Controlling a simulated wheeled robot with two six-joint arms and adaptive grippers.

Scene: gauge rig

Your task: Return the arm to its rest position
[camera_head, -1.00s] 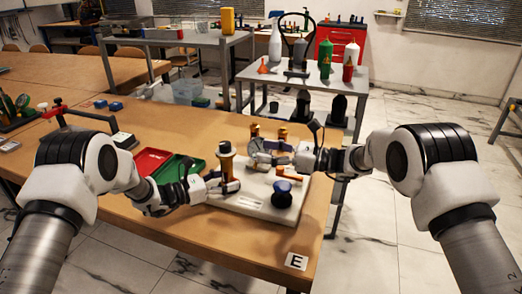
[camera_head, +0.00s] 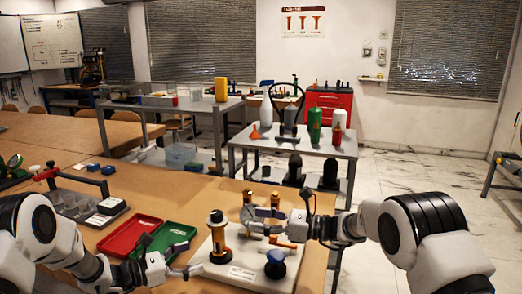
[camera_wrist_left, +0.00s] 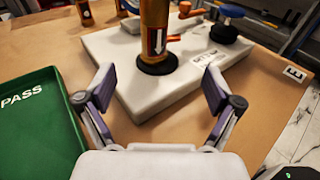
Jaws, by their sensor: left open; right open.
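My left gripper (camera_head: 182,266) is open and empty, left of the amber post with the black cap (camera_head: 219,243). The left wrist view shows its two fingers (camera_wrist_left: 158,90) spread, with the post (camera_wrist_left: 154,30) standing upright beyond them on the white base (camera_wrist_left: 125,55). My right gripper (camera_head: 268,222) is open at the back of the white base (camera_head: 235,274), close to the gauge parts. Whether it touches them I cannot tell. A blue knob (camera_head: 276,259) sits on the base's front right.
A red tray (camera_head: 125,236) and a green tray (camera_head: 165,238) lie left of the base. A metal cart (camera_head: 290,143) with bottles stands behind. The wooden table's right edge is near the base.

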